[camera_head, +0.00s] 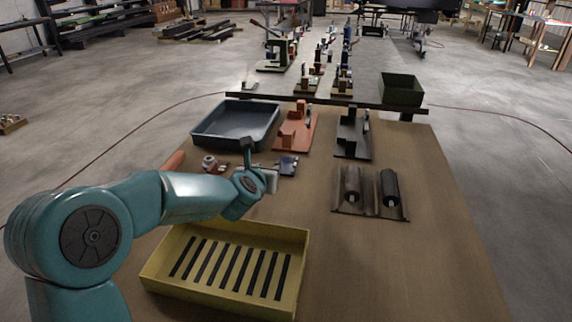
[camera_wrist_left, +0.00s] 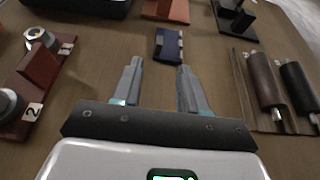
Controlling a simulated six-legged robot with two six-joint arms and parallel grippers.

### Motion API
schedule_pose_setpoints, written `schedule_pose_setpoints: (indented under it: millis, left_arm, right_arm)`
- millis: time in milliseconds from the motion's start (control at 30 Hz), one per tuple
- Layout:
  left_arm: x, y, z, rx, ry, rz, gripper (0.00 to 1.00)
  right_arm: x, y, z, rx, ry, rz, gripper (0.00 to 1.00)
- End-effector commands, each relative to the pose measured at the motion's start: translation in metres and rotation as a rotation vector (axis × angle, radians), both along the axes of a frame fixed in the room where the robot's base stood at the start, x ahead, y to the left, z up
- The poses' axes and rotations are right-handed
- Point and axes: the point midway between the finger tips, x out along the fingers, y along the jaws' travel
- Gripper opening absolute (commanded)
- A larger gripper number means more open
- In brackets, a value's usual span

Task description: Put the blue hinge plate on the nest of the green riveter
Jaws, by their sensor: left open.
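The blue hinge plate (camera_head: 288,165) lies on the brown bench top; in the left wrist view it (camera_wrist_left: 168,44) lies flat just beyond the fingertips. My left gripper (camera_wrist_left: 159,72) is open and empty, with the plate ahead of its gap and not between the fingers. In the head view the arm comes in from the left and its hand partly blocks the area beside the plate. A green lever machine (camera_head: 280,50), which looks like the riveter, stands at the back; its nest is too small to make out. My right gripper is not in view.
A yellow tray (camera_head: 152,277) with black bars stands in front, a dark grey tray (camera_head: 205,141) at the back left. Orange (camera_head: 290,143) and black (camera_head: 352,150) fixtures stand behind the plate. Dark rollers (camera_head: 389,187) are to the right. A green bin (camera_head: 401,90) stands at the back.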

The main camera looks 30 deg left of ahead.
Motion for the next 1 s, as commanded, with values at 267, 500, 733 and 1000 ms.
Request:
schedule_pose_setpoints:
  millis: [267, 500, 733, 1000]
  left_arm:
    - [0.046, 0.012, -0.02, 0.0, 0.0, 0.0, 0.43]
    - [0.066, 0.017, -0.032, 0.0, 0.002, 0.001, 0.43]
    - [0.096, 0.025, -0.046, -0.001, 0.001, 0.001, 0.43]
    - [0.1, 0.026, -0.049, 0.0, 0.0, 0.001, 0.43]
  right_arm:
    - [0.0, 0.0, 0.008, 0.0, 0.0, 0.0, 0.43]
    - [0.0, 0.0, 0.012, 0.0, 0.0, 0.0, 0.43]
    - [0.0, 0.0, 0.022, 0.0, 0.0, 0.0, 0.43]
    - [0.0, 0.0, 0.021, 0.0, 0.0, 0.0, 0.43]
